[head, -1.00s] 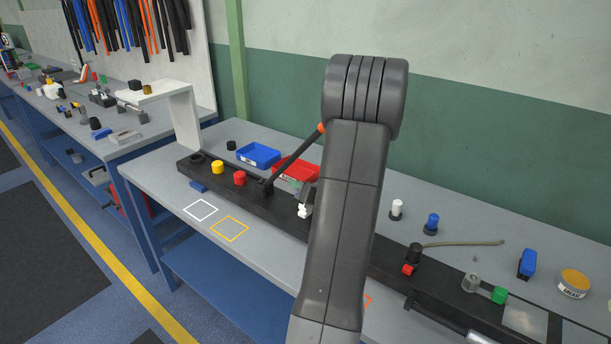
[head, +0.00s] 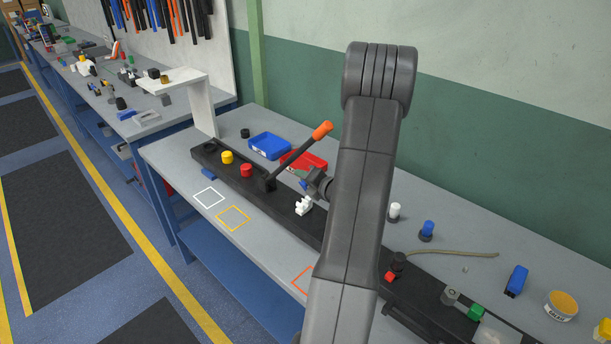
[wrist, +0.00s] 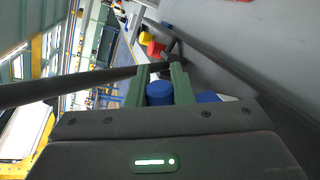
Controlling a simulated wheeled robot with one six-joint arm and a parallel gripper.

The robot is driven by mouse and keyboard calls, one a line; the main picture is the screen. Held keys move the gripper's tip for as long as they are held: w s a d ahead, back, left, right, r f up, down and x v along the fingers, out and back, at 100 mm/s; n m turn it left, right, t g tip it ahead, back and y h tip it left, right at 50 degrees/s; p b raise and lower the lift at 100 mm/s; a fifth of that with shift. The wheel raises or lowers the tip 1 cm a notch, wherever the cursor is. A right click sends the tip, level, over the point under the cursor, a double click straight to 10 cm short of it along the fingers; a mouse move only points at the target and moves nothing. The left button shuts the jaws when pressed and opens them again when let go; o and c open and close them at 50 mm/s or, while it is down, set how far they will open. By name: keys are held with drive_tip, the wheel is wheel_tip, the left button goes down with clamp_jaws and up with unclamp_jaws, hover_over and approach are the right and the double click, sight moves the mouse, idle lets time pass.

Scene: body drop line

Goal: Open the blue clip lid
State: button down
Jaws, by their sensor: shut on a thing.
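My gripper (wrist: 158,80) has its fingers closed on a small blue round-topped piece (wrist: 159,93) in the wrist view. A second bit of blue (wrist: 207,97) shows just right of the right finger; I cannot tell if both belong to one clip lid. In the head view my gripper (head: 318,184) is above the black rail, near the white bracket (head: 304,206), with a little blue (head: 304,185) at its tip. My arm and gripper body hide most of the lid and what it sits on.
A black lever with an orange end (head: 321,131) leans up close to my gripper. A yellow knob (head: 227,158) and a red knob (head: 246,170) stand on the rail (head: 285,200). Blue (head: 270,146) and red (head: 306,160) trays lie behind. Another blue object (head: 517,281) lies far right.

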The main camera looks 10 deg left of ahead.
drive_tip(key=c, duration=1.3)
unclamp_jaws()
drive_tip(key=shift+o, duration=0.2)
drive_tip(key=shift+f+b, duration=0.1)
drive_tip(key=shift+b, duration=0.25)
